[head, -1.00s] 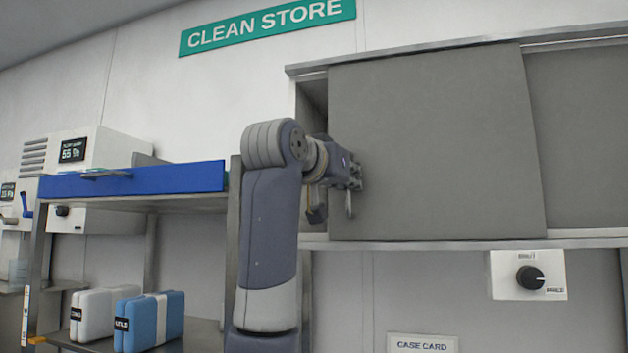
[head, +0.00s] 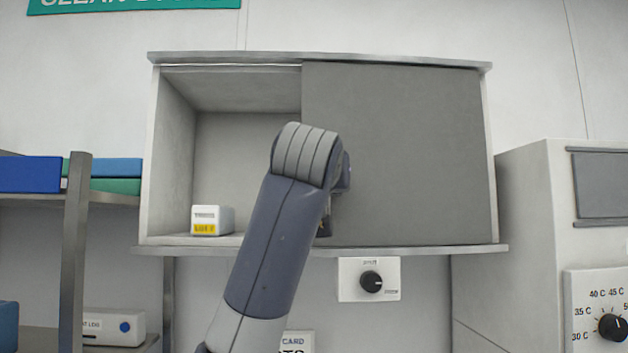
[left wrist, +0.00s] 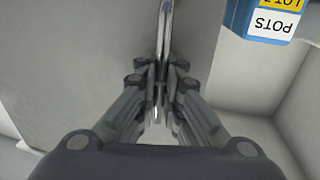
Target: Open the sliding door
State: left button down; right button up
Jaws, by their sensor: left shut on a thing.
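The grey sliding door (head: 405,150) of the wall cabinet covers the right half of the front. The left half is open and shows the pale interior. In the left wrist view the door panel (left wrist: 90,50) fills the left side. My left gripper (left wrist: 158,82) is shut on the door's thin upright metal handle (left wrist: 165,30). In the head view my arm hides most of this gripper and the handle, near the door's left edge. My right gripper is not in view.
A white box (head: 212,221) with a yellow label stands inside the cabinet. A blue box (left wrist: 262,22) marked POTS shows in the left wrist view. A dial panel (head: 369,279) hangs below the cabinet. A shelf post (head: 75,250) stands at the left.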

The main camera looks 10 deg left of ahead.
pick_arm(q)
jog(key=shift+f, duration=0.15)
jog(key=c, duration=2)
grip_release()
jog(key=shift+s, duration=0.15)
jog(key=s, duration=1.2)
jog(key=shift+d, duration=0.3)
